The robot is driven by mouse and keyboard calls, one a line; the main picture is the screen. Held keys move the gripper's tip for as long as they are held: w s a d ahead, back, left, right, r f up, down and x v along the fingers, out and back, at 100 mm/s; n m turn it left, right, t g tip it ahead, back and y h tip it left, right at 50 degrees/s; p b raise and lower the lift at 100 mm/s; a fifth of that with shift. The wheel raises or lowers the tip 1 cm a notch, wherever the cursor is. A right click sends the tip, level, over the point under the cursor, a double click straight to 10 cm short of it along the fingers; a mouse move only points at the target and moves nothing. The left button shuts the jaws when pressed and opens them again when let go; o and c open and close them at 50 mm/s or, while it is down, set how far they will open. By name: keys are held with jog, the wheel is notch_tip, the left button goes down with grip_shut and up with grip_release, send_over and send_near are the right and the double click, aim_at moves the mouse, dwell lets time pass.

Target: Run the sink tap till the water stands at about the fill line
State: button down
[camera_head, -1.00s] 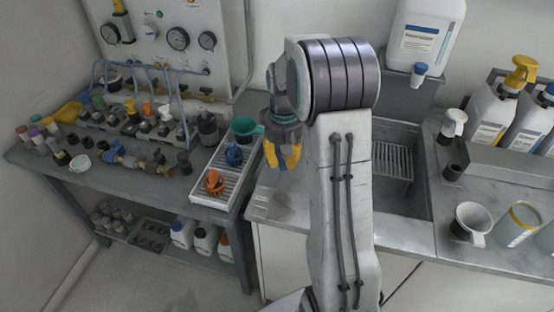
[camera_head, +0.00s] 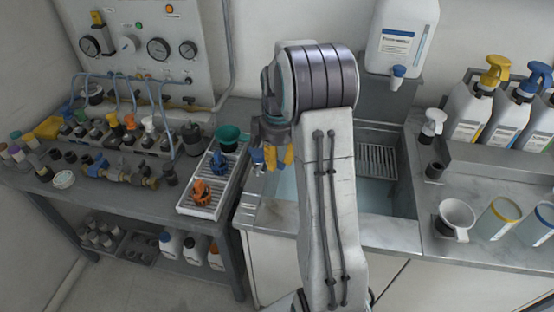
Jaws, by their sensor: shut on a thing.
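My gripper (camera_head: 273,157) has yellow fingertips and is at the left end of the sink counter, left of my raised arm. It is shut on a small part, mostly hidden by the fingers; a bit of blue shows beside them. I cannot tell whether this is the tap's handle. The sink (camera_head: 409,185) is a grey basin right of my arm, with a slatted rack at its back. Pale bluish water (camera_head: 378,196) shows in its front part. My arm hides the basin's left part. I cannot make out the tap's spout or a fill line.
A white canister (camera_head: 402,40) with a blue spigot stands above the sink. Spray bottles (camera_head: 468,112), a white cup (camera_head: 455,217) and clear beakers (camera_head: 498,219) stand at right. A white tray (camera_head: 190,209) with orange and blue parts is left of my gripper.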

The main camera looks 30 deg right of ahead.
jog(key=shift+f, duration=0.1)
dwell(0.3)
jog(key=c, duration=0.9)
grip_release()
jog(key=shift+c, duration=0.2)
notch_tip(320, 180, up, 12)
